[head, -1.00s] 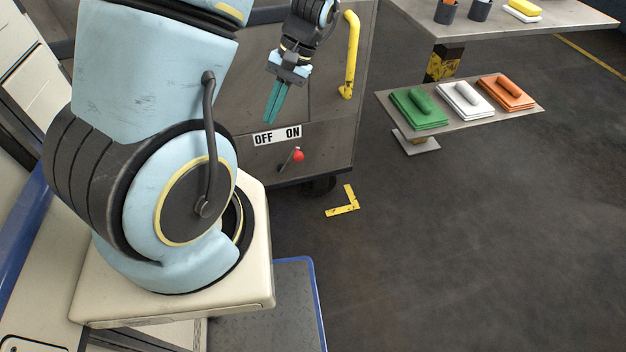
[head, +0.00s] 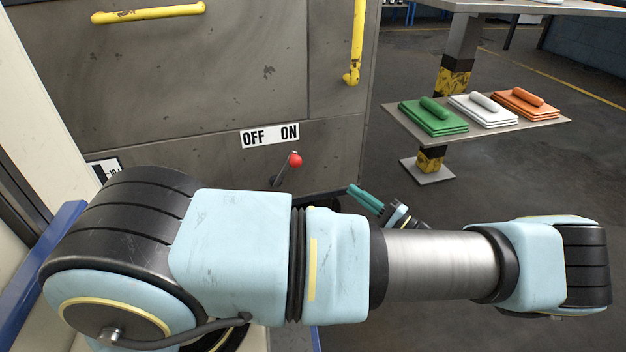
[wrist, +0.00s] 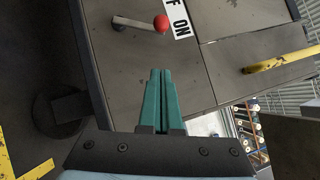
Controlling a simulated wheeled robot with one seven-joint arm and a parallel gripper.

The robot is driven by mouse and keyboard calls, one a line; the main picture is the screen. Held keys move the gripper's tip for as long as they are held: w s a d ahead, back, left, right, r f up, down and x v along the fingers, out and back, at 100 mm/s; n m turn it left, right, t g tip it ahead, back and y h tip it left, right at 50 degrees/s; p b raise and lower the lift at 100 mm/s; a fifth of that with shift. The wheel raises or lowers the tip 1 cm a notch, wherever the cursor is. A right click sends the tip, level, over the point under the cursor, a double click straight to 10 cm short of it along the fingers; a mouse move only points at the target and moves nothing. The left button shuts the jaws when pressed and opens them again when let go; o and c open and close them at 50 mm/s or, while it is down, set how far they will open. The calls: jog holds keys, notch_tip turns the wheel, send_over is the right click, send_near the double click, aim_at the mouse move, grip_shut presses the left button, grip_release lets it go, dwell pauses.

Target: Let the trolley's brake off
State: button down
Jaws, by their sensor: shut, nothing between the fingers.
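The trolley (head: 230,75) is a grey metal box with yellow handles. Its brake lever (head: 286,170) has a red knob (head: 295,160) and sits below the "OFF ON" label (head: 270,136). The lever leans up and right, its knob under the ON end. My gripper (head: 367,198), with teal fingers, is shut and empty, to the right of the lever and lower, apart from it. In the wrist view the shut fingers (wrist: 160,90) point at the trolley panel, and the red knob (wrist: 161,23) lies beyond their tips. My arm hides the trolley's lower part in the head view.
A low shelf (head: 390,118) with green (head: 432,117), white (head: 484,110) and orange (head: 526,102) folded cloths stands right of the trolley. A caster (wrist: 62,112) and yellow floor marking (wrist: 12,160) show in the wrist view. Floor to the right is open.

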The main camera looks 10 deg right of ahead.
jog(key=shift+a, duration=0.1)
jog(key=s+a+b+x, duration=0.1)
jog(key=x, duration=0.5)
jog(key=s+a+r+b+x, duration=0.1)
jog(key=x, duration=0.5)
jog(key=shift+w+a+b, duration=0.2)
jog(key=shift+w+b, duration=0.1)
jog(key=shift+r, duration=0.15)
